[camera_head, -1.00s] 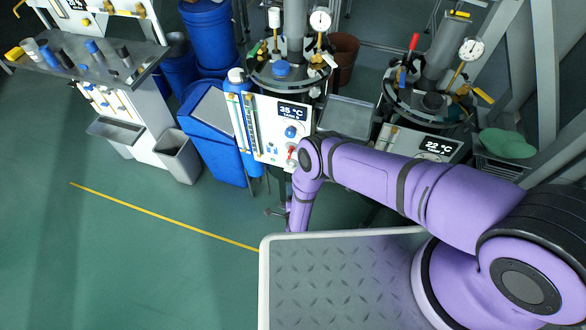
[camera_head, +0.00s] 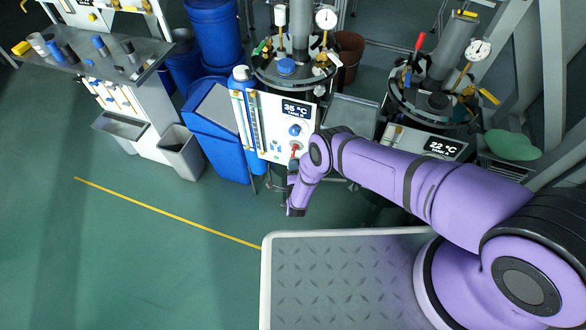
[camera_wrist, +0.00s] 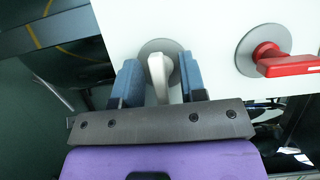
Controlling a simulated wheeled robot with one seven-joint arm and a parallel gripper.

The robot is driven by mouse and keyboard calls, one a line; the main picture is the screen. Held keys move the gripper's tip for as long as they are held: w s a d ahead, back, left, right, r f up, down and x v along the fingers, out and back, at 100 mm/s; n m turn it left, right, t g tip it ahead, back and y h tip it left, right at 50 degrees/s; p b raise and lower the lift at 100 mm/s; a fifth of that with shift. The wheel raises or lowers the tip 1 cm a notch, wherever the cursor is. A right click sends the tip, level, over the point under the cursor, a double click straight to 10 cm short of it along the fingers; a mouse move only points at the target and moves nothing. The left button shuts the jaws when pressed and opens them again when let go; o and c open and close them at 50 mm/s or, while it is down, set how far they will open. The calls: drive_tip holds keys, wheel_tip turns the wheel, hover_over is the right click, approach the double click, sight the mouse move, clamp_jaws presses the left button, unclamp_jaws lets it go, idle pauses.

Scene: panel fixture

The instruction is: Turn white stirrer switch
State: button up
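The white stirrer switch (camera_wrist: 157,72) is a white lever on a round grey disc on a white panel. In the wrist view it stands between the two blue fingers of my gripper (camera_wrist: 159,64). In the head view my gripper is mostly hidden behind my purple arm, in front of the white panel (camera_head: 270,150) below the 35 °C display.
A red lever switch (camera_wrist: 285,66) on its own grey disc sits just right of my gripper in the wrist view. A blue bin (camera_head: 213,145) stands left of the panel. A second unit with a 22 °C display (camera_head: 442,147) is at the right.

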clamp_jaws()
drive_tip(key=n+g, duration=0.1)
drive_tip(key=n, duration=0.3)
drive_tip(key=shift+g+h, duration=0.4)
drive_tip(key=n+g+h, duration=0.1)
drive_tip(key=n, duration=0.2)
drive_tip(key=shift+a+n, duration=0.1)
drive_tip(key=shift+n, duration=0.2)
drive_tip(key=n+g+h, duration=0.1)
drive_tip(key=n+h, duration=0.1)
drive_tip(key=n, duration=0.1)
drive_tip(key=shift+s+g, duration=0.1)
drive_tip(key=shift+g, duration=0.3)
drive_tip(key=shift+n+g+h, duration=0.4)
drive_tip(key=shift+n+h, duration=0.5)
drive_tip(key=shift+n, duration=0.5)
